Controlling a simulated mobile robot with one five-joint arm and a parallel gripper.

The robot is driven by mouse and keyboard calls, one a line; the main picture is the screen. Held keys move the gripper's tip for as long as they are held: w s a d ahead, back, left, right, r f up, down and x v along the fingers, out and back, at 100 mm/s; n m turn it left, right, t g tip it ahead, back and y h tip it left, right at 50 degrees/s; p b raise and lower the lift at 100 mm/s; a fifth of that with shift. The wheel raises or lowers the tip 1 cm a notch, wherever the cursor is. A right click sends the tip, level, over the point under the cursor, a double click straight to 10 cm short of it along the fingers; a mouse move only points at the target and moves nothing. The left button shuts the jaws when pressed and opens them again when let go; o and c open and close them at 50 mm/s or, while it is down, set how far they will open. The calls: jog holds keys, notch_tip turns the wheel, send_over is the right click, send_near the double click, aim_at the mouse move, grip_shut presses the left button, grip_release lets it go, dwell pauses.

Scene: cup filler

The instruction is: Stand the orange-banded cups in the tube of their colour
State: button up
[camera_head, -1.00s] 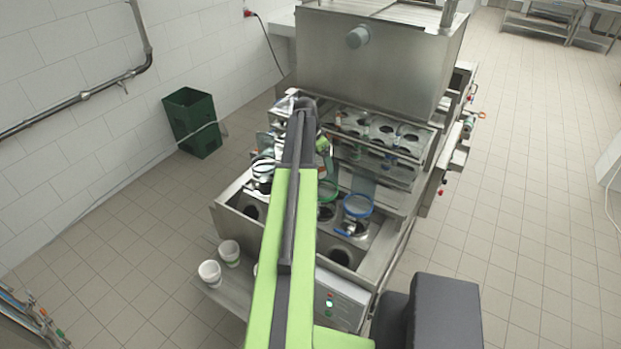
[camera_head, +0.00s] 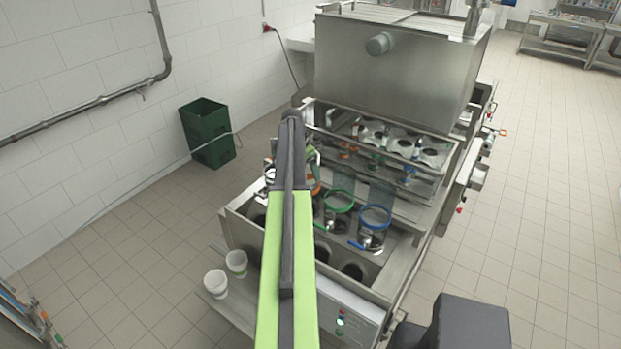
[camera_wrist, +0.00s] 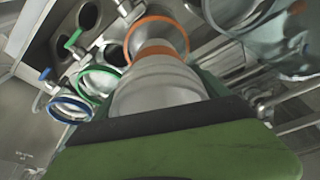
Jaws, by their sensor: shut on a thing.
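My gripper (camera_wrist: 158,108) is shut on a white cup with an orange band (camera_wrist: 153,88) in the wrist view. The cup's far end overlaps the orange ring of a tube (camera_wrist: 128,42); I cannot tell whether it is inside or only in front. The orange ring also shows partly in the head view (camera_head: 316,190), right beside my arm, which hides the gripper and held cup there. The green-ringed tube (camera_head: 340,201) and blue-ringed tube (camera_head: 375,216) stand to its right. A white-ringed tube (camera_head: 270,172) is on the left.
Two white cups, one in front (camera_head: 215,284) and one behind (camera_head: 236,263), stand on the side shelf at front left. The steel hopper (camera_head: 400,65) rises behind the tubes. A green crate (camera_head: 208,133) stands on the floor by the wall. Floor on the right is clear.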

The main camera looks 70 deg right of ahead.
aim_at(309, 176)
notch_tip(309, 176, down, 4)
jog(key=b, duration=0.4)
jog(key=shift+s+f, duration=0.1)
jog(key=shift+f, duration=0.1)
jog(key=shift+r, duration=0.25)
jog(key=shift+a+f, duration=0.1)
jog(key=shift+f, duration=0.1)
jog(key=o, duration=1.3)
jog(key=shift+o, duration=0.2)
jog(key=shift+r, duration=0.1)
jog(key=p+v, duration=1.2)
jog(key=shift+r, duration=0.25)
jog(key=shift+f, duration=0.15)
